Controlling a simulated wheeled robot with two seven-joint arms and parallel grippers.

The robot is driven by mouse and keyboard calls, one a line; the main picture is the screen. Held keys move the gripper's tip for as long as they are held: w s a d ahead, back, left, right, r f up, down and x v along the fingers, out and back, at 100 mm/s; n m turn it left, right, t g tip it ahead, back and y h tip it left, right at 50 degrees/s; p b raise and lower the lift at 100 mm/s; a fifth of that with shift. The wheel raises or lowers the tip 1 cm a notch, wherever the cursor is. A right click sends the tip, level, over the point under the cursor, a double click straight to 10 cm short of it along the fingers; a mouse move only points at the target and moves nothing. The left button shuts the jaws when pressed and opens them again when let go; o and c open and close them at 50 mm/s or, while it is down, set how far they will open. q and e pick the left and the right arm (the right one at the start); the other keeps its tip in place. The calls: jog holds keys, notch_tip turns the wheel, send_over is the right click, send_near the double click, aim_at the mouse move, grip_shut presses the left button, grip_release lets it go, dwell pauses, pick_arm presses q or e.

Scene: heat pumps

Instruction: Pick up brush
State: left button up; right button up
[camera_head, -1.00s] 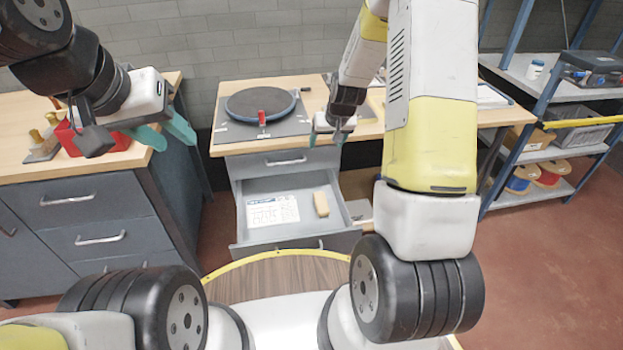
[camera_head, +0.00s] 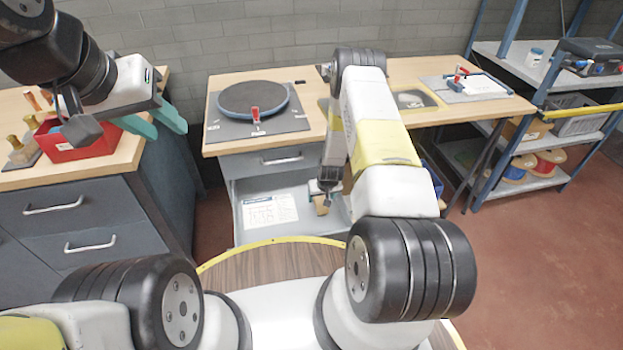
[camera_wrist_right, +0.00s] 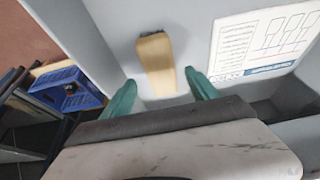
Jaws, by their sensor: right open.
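The brush, a tan wooden block (camera_head: 321,207), lies in the open grey drawer (camera_head: 240,233). In the right wrist view the brush (camera_wrist_right: 157,62) lies lengthwise just beyond my fingertips, roughly centred between them. My right gripper (camera_head: 323,193) is down at the drawer, above the brush and partly covering it in the head view.
A printed sheet (camera_head: 270,211) lies in the drawer beside the brush. A round turntable (camera_head: 253,98) stands on the bench above. A red bin (camera_head: 75,145) is on the left bench. A blue crate (camera_wrist_right: 68,88) is outside the drawer.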

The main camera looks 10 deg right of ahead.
aim_at(320, 200)
jog(key=shift+x, duration=1.95)
jog(key=shift+f, duration=0.25)
grip_shut()
